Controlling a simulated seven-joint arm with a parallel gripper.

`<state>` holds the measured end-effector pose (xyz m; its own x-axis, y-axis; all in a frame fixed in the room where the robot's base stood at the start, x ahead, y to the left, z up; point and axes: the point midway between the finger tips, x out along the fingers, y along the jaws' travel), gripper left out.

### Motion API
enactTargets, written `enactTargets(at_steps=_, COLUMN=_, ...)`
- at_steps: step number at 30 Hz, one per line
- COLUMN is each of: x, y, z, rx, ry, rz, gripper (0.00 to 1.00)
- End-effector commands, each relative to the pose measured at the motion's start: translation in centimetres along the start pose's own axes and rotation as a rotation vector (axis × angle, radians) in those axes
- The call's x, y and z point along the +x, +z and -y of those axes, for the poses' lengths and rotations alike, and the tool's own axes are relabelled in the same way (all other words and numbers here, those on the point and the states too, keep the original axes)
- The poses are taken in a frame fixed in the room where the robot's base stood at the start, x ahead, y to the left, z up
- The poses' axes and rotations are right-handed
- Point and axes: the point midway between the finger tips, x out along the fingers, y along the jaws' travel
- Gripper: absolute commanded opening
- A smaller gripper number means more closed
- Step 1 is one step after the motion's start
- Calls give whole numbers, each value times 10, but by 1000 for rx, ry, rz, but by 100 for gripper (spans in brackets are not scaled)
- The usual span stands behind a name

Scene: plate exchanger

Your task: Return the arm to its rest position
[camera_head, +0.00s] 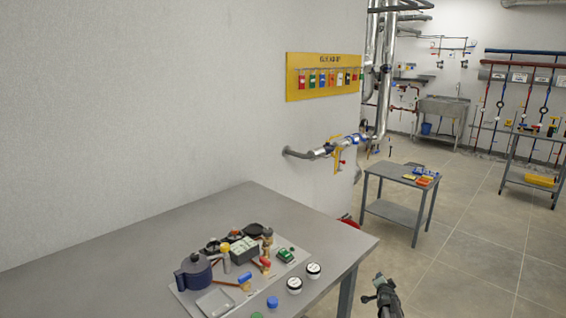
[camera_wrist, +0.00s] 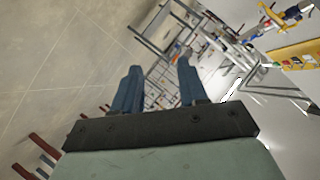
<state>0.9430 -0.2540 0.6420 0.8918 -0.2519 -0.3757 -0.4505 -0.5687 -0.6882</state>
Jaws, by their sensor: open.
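My gripper (camera_head: 378,287) shows at the bottom of the head view, just right of the grey table's front corner, with the floor behind it. In the wrist view my gripper (camera_wrist: 158,75) has its two blue-grey fingers apart, with nothing between them. Only the end of my arm shows in the head view; the rest is out of frame.
A grey table (camera_head: 120,250) at the left bears a mat with a dark pot (camera_head: 195,272), jars and small parts. A pipe with a valve (camera_head: 335,148) sticks out from the wall under a yellow board (camera_head: 322,90). A small grey bench (camera_head: 400,183) stands beyond open floor.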

Motion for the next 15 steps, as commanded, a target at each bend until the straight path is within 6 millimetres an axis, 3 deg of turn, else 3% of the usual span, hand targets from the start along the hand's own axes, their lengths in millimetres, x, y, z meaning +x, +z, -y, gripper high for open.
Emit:
enactTargets(at_steps=1, x=-16, y=28, z=-14, rx=-31, ry=35, rz=52, gripper=43)
enactTargets(at_steps=6, x=-60, y=110, z=-63, rx=-146, ry=154, rz=234, gripper=43)
enactTargets(at_steps=11, x=-113, y=180, z=-108, rx=-260, ry=254, rz=413, gripper=43)
enactTargets(at_steps=15, x=-169, y=233, z=-147, rx=-360, ry=334, rz=578, gripper=43)
